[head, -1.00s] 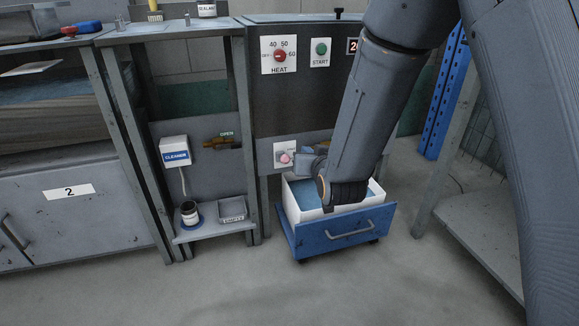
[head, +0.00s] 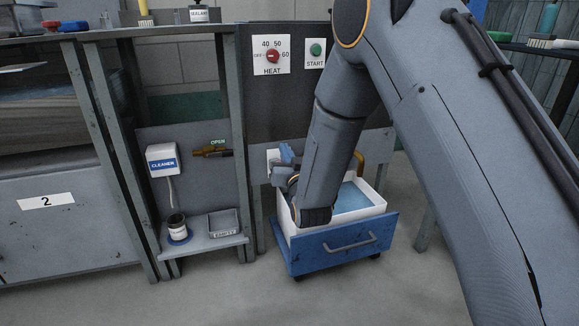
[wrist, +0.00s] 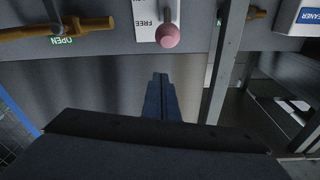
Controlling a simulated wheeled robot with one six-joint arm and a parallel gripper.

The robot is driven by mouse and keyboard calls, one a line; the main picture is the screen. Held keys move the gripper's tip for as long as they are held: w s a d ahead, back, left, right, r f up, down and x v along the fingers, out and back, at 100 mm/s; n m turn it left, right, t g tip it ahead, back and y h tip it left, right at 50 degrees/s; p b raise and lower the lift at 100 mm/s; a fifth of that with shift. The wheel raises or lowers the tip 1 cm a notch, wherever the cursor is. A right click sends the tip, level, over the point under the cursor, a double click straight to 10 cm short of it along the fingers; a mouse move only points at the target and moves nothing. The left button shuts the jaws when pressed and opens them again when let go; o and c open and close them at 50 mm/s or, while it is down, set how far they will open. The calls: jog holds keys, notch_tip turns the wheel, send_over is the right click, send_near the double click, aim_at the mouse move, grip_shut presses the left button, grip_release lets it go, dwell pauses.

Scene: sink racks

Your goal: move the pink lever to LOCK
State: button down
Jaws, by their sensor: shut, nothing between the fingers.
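The pink lever's round knob (wrist: 168,36) shows at the top of the wrist view, which is upside down. Its thin shaft runs toward the top edge over a white plate (wrist: 145,20) with the word FREE beside it. No LOCK mark is in view. My gripper (wrist: 158,82) is shut and empty, its tips below the knob in the picture with a gap between. In the head view my gripper (head: 284,152) is in front of the white plate (head: 272,160) and hides the knob.
A blue-fronted drawer cart (head: 345,243) with a white bin stands beneath my arm. A brass valve handle (head: 212,151) marked OPEN and a CLEANER box (head: 163,160) are to the left. The HEAT dial (head: 272,56) is above.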

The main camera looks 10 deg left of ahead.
jog(key=shift+b+x, duration=0.3)
jog(key=shift+x, duration=0.75)
jog(key=shift+s+f+b, duration=0.25)
jog(key=shift+f+b, duration=0.05)
jog(key=shift+f, duration=0.35)
jog(key=shift+s+f+b, duration=0.25)
jog(key=shift+f+b, duration=0.1)
jog(key=shift+f, duration=0.3)
jog(key=shift+s+f+b, duration=0.25)
jog(key=shift+f+b, duration=0.05)
jog(key=shift+f, duration=0.35)
